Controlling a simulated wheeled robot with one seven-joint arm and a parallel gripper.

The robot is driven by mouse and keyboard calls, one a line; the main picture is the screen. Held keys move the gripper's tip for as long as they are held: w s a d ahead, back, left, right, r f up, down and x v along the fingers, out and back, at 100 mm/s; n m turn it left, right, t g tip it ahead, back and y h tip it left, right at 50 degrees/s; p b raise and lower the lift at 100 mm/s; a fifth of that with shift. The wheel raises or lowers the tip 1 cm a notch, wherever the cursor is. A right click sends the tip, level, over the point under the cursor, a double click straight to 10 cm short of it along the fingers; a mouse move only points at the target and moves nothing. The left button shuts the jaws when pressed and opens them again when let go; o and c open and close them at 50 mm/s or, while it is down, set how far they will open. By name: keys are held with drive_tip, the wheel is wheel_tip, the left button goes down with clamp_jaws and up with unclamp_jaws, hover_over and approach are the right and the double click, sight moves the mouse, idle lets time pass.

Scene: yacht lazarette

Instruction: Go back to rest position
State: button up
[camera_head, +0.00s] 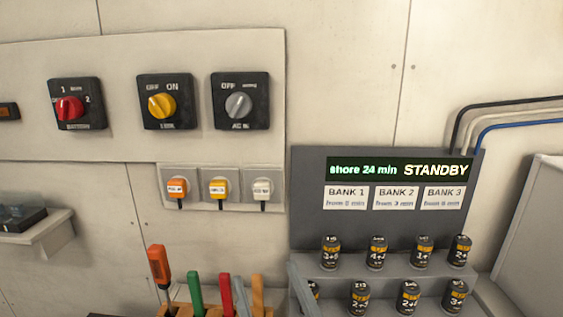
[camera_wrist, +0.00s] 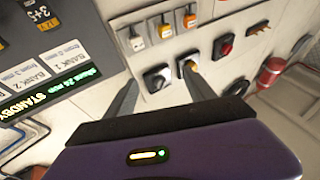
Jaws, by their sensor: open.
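My gripper (camera_wrist: 159,80) shows in the wrist view with its two dark fingers spread apart and nothing between them. It faces the wall with the rotary switches, which appear upside down beyond the fingertips. A yellow-knob switch (camera_wrist: 189,66) and a grey-knob switch (camera_wrist: 157,77) lie beyond the fingers; how far away they are I cannot tell. In the head view, my gripper cannot be made out for certain.
In the head view, red (camera_head: 69,107), yellow (camera_head: 162,105) and grey (camera_head: 238,105) knobs sit above several plugs. A battery rack (camera_head: 300,215) reading STANDBY stands right, upright tools (camera_head: 196,290) at the bottom, a shelf (camera_head: 40,232) at left. A red cylinder (camera_wrist: 271,70) shows in the wrist view.

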drive_tip(key=s+d+f+m+g+h, duration=0.1)
drive_tip(key=s+d+f+g+h, duration=0.1)
drive_tip(key=s+d+f, duration=0.5)
drive_tip(key=s+d+f+m+g+h, duration=0.2)
drive_tip(key=s+d+f, duration=0.5)
drive_tip(key=s, duration=0.7)
drive_tip(key=s+d+f+m+g+h, duration=0.1)
drive_tip(key=s+d+f+h, duration=0.3)
drive_tip(key=s+d+f, duration=0.3)
drive_tip(key=s, duration=0.4)
drive_tip(key=shift+d+m+g, duration=0.3)
drive_tip(key=shift+m+g, duration=0.1)
drive_tip(key=shift+f, duration=0.1)
drive_tip(key=shift+c, duration=0.4)
